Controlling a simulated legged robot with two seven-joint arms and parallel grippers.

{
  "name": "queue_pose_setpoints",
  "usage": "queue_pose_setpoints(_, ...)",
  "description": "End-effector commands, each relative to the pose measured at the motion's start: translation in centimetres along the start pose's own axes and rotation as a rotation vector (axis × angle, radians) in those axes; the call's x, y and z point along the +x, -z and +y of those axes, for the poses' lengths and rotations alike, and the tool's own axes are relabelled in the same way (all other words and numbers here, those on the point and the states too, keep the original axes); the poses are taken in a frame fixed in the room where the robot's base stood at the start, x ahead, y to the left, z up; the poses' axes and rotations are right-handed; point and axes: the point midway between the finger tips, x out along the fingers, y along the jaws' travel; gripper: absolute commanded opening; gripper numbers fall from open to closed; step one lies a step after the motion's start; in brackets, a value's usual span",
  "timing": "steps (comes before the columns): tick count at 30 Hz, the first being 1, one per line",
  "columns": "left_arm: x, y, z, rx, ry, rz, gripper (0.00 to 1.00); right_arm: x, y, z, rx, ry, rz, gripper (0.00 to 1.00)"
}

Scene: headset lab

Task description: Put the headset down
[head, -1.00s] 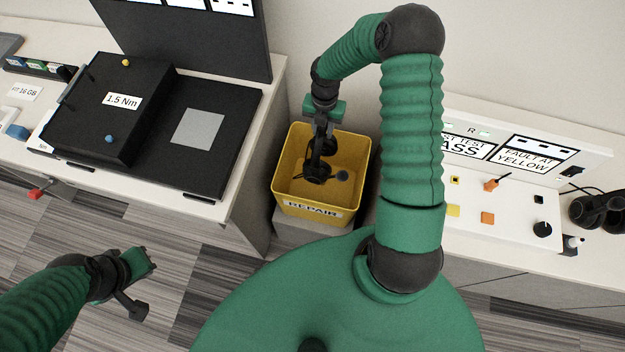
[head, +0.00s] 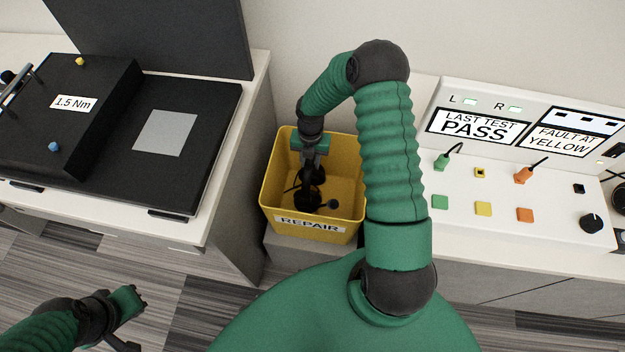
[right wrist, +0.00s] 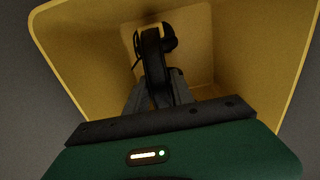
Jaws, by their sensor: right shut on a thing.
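A black headset (head: 309,196) is down inside the yellow bin labelled REPAIR (head: 312,227). My right gripper (head: 310,162) reaches down into the bin and is shut on the headset's band. In the right wrist view the headset (right wrist: 153,50) hangs between the fingers, with the bin's yellow walls (right wrist: 75,60) around it. I cannot tell whether the headset touches the bin floor. My left gripper (head: 135,300) is over the floor at the lower left, away from the bin; its jaw opening is too small to judge.
A test panel (head: 460,215) reading LAST TEST PASS and FAULT AT YELLOW stands right of the bin. A bench with a black box marked 1.5 Nm (head: 65,130) is at left. Another dark headset (head: 618,195) shows partly at the right edge.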

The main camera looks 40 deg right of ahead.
Motion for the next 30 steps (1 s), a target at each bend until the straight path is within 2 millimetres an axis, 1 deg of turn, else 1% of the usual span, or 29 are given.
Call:
queue_pose_setpoints(1, 0.4, -0.1, 0.0, 0.000, 0.000, 0.000, 0.00, 0.9, 0.0, 0.0, -0.001, 0.001, 0.001, 0.00)
queue_pose_setpoints(9, 1.4, -0.3, 0.0, 0.000, 0.000, 0.000, 0.00, 4.9, 0.0, 0.0, 0.000, 0.001, 0.000, 0.00)
queue_pose_setpoints(17, 1.3, -0.3, 0.0, 0.000, 0.000, 0.000, 0.00, 5.0, -0.1, 0.0, 0.001, 0.000, -0.001, 0.00)
queue_pose_setpoints(18, 1.3, -0.3, 0.0, 0.000, 0.000, 0.000, 0.00, 4.9, -0.1, 0.0, 0.001, 0.000, 0.000, 0.34)
queue_pose_setpoints(21, 1.3, -0.3, 0.0, 0.000, 0.000, 0.000, 0.00, 4.9, -0.1, 0.0, 0.001, 0.000, 0.000, 0.47)
queue_pose_setpoints(22, 1.3, -0.3, 0.0, 0.000, 0.000, 0.000, 0.00, 4.9, -0.1, 0.0, 0.001, 0.000, 0.000, 0.51)
queue_pose_setpoints(30, 1.3, -0.3, 0.0, 0.000, 0.000, 0.000, 0.00, 4.8, -0.1, 0.0, 0.001, 0.000, 0.000, 0.51)
